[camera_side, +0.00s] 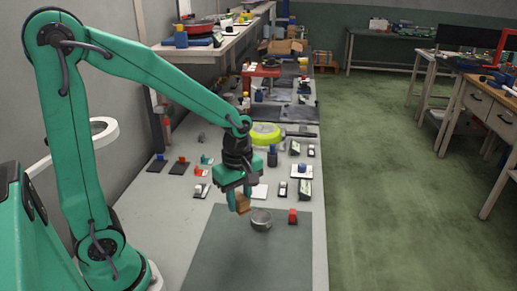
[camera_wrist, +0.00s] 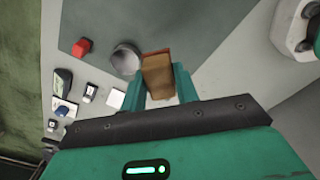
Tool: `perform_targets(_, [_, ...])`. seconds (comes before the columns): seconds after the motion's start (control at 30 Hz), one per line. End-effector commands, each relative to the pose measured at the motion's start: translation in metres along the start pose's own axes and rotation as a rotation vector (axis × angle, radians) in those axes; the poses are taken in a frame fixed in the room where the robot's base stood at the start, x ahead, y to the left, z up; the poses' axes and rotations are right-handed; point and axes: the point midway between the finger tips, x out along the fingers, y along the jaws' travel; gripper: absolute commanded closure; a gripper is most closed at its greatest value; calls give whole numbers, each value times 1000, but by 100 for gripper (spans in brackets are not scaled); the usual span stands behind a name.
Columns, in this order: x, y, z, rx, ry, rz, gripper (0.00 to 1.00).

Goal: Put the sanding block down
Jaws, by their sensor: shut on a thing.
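The sanding block (camera_side: 243,203) is a small brown-orange block held between the fingers of my gripper (camera_side: 238,200). It also shows in the wrist view (camera_wrist: 158,77), between the two green fingers of my gripper (camera_wrist: 160,92). My gripper is shut on it, above the back edge of the dark grey mat (camera_side: 245,255). A round grey metal pan or tin (camera_side: 261,220) stands on the mat just right of the block in the side view. In the wrist view the tin (camera_wrist: 125,60) is just left of the block. I cannot tell the block's exact height above the mat.
A red block (camera_side: 292,216) sits on the mat right of the tin. Several small items on cards (camera_side: 303,171) and a yellow-green round thing (camera_side: 265,134) stand further back on the bench. The front of the mat is clear.

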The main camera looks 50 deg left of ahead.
Motion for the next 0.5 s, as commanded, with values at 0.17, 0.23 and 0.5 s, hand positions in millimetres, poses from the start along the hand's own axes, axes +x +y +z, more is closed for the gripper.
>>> perform_targets(0.17, [2,-14,8,7,0,0,91])
perform_targets(0.23, [2,-16,9,7,0,1,91])
perform_targets(0.5, [5,-15,5,5,0,0,91])
